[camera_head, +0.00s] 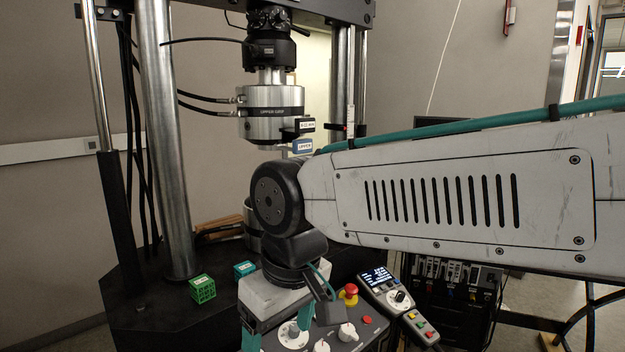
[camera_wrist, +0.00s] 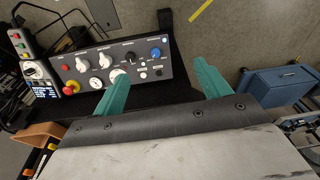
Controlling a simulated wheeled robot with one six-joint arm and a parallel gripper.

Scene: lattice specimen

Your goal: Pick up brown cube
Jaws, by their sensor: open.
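I cannot make out a brown cube in either view. A green lattice cube (camera_head: 202,289) sits on the dark base of the test machine, left of my gripper in the head view. A smaller-looking teal block (camera_head: 244,268) sits just behind it to the right, close to my wrist. My gripper hangs above the control panel in the head view. In the wrist view my gripper (camera_wrist: 161,76) is open, its two teal fingers wide apart with nothing between them. The area behind my arm is hidden in the head view.
The control panel (camera_wrist: 120,68) with knobs and a red stop button lies below my gripper. A handheld pendant (camera_head: 390,297) stands to its right. Steel columns (camera_head: 165,140) and the upper grip (camera_head: 272,112) rise behind. A blue cabinet (camera_wrist: 283,83) stands at right in the wrist view.

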